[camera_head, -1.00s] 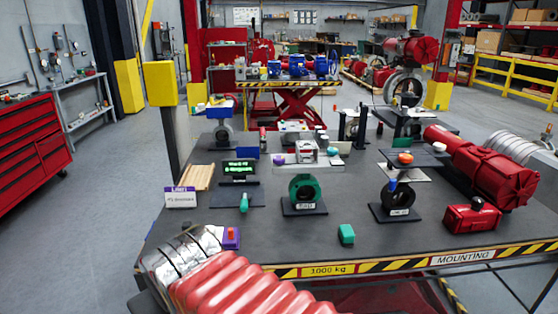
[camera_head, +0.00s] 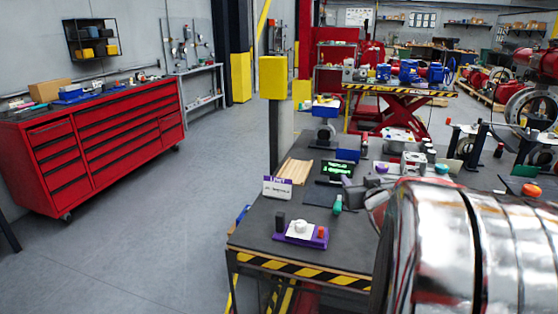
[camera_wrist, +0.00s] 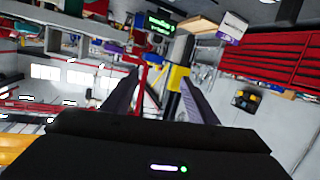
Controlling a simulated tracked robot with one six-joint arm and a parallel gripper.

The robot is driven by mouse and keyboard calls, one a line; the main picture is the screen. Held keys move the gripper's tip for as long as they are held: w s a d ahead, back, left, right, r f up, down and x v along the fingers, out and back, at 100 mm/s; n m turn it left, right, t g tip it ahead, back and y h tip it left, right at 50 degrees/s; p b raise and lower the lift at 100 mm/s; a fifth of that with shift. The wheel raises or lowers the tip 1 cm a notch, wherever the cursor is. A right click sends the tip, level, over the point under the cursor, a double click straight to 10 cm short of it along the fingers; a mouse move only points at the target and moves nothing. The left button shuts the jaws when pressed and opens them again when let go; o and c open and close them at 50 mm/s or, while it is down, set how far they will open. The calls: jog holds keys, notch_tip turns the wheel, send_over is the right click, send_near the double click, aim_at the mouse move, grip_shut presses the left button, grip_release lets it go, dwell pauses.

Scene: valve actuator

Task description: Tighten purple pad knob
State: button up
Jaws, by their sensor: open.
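The purple pad (camera_head: 309,243) lies at the near left corner of the dark table in the head view. On it stand a white knob (camera_head: 300,227), an upright black block (camera_head: 280,221) and a small orange-red piece (camera_head: 321,232). I cannot tell the knob's turn angle. My gripper (camera_wrist: 161,80) is open in the wrist view, with nothing between its two dark fingers. My shiny arm fills the lower right of the head view, to the right of the pad and apart from it. I cannot make out the pad in the wrist view, which is strongly tilted.
A white label sign (camera_head: 277,188), wooden strips (camera_head: 295,171) and a green-lit display (camera_head: 336,168) stand behind the pad. A green-handled piece (camera_head: 337,204) is to its right. A yellow-topped post (camera_head: 287,77) rises beyond. A red tool cabinet (camera_head: 95,145) stands left, with open floor between.

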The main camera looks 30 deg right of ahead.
jog(key=t, duration=0.2)
send_near(385, 170)
jog(key=w+a, duration=0.2)
jog(key=a, duration=0.1)
jog(key=shift+t+y, duration=0.3)
jog(key=shift+t, duration=0.3)
jog(key=s+d, duration=0.1)
jog(key=s, duration=0.1)
jog(key=s+d, duration=0.1)
jog(key=shift+s+d+f, duration=0.35)
jog(key=shift+s+d, duration=0.05)
jog(key=shift+w, duration=0.15)
jog(key=x, duration=1.3)
jog(key=shift+w+d, duration=0.2)
jog(key=shift+w, duration=0.05)
jog(key=c, duration=1.1)
jog(key=shift+o, duration=0.2)
